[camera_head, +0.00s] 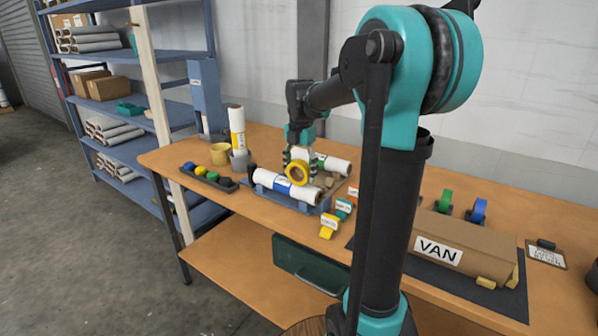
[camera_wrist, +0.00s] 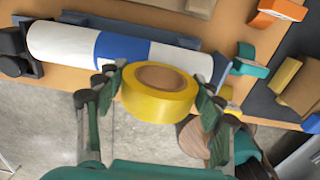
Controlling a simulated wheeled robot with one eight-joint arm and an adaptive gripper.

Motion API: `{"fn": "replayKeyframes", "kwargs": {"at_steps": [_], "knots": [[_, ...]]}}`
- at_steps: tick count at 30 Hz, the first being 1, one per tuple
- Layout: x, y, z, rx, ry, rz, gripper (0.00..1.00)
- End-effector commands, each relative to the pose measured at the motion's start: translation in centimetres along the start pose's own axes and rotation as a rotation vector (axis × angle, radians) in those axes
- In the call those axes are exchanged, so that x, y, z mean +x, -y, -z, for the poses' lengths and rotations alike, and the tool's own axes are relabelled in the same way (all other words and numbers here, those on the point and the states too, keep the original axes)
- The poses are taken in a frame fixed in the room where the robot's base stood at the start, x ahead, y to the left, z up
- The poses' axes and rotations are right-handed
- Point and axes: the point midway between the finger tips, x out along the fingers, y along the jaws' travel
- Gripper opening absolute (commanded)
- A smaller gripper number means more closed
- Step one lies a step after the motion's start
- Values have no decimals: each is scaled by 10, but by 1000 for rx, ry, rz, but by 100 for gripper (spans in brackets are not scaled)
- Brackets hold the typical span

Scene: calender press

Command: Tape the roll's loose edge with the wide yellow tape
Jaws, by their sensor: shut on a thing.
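My gripper (camera_head: 299,160) is shut on a wide yellow tape roll (camera_head: 298,172). In the wrist view the tape (camera_wrist: 158,104) sits between the two fingers, with its brown core facing up. The white roll with a blue band (camera_head: 268,180) lies in a blue-grey cradle (camera_head: 300,206) on the table. The tape is above and overlaps this roll in the head view. In the wrist view the white roll (camera_wrist: 62,44) lies beyond the tape, partly hidden by it. I cannot make out the roll's loose edge or any contact between tape and roll.
A second white roll (camera_head: 336,164) lies behind. Yellow (camera_head: 328,226), teal (camera_head: 343,209) and orange (camera_head: 353,192) dispensers stand to the right, before a VAN box (camera_head: 470,250). A dark tray (camera_head: 226,185) of coloured items and an upright roll (camera_head: 237,128) are on the left.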

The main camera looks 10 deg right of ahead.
Motion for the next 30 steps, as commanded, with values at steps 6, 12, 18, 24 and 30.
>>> {"fn": "replayKeyframes", "kwargs": {"at_steps": [6, 12, 18, 24, 30], "knots": [[1, 8, -1, 1, 0, 0, 45], [2, 9, -1, 1, 0, 1, 45], [2, 10, -1, 1, 0, 1, 45], [1, 15, -1, 2, 0, 1, 45], [0, 20, -2, 1, 0, 1, 45]]}}
